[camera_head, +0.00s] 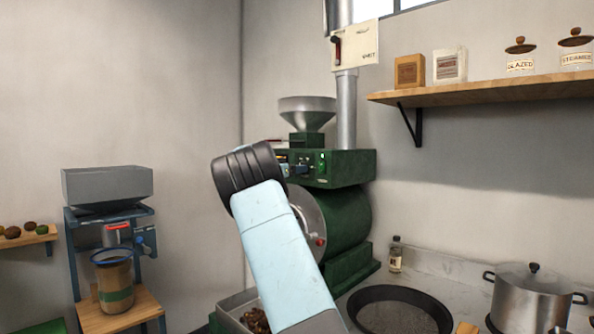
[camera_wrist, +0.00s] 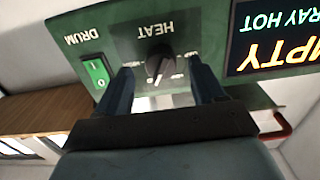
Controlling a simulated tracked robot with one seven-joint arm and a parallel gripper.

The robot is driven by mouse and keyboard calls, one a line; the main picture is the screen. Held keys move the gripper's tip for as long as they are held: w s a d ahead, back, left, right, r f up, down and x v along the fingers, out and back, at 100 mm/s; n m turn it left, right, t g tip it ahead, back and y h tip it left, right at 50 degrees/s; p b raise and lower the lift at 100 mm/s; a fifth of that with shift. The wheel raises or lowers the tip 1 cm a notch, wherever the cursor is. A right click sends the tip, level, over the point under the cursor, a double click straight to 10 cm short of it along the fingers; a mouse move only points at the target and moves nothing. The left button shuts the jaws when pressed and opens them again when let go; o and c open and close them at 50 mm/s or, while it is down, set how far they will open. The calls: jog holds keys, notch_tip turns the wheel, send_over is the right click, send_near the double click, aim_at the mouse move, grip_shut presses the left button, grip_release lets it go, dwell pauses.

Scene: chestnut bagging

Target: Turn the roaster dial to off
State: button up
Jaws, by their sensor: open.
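The roaster (camera_head: 345,215) is a green machine with a hopper on top and a control panel on its upper box. Its black heat dial (camera_wrist: 160,64) sits under the upside-down word HEAT in the wrist view, with a white pointer line; the small scale marks are too blurred to read. My gripper (camera_wrist: 159,72) is open, with one finger to each side of the dial. A gap shows between the dial and each finger, so it does not look gripped. In the head view my arm covers part of the roaster's front, and the dial is hard to make out.
A green drum switch (camera_wrist: 95,73) is left of the dial in the wrist view, and a lit display (camera_wrist: 275,35) is right. A pan (camera_head: 400,312) and a lidded pot (camera_head: 532,295) stand on the right counter. A shelf (camera_head: 480,90) hangs above.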

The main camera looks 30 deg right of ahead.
jog(key=shift+x, duration=0.95)
jog(key=shift+c, duration=0.3)
jog(key=c, duration=0.9)
jog(key=shift+a, duration=0.3)
jog(key=shift+c, duration=0.5)
jog(key=shift+d, duration=0.25)
jog(key=shift+d+r, duration=0.1)
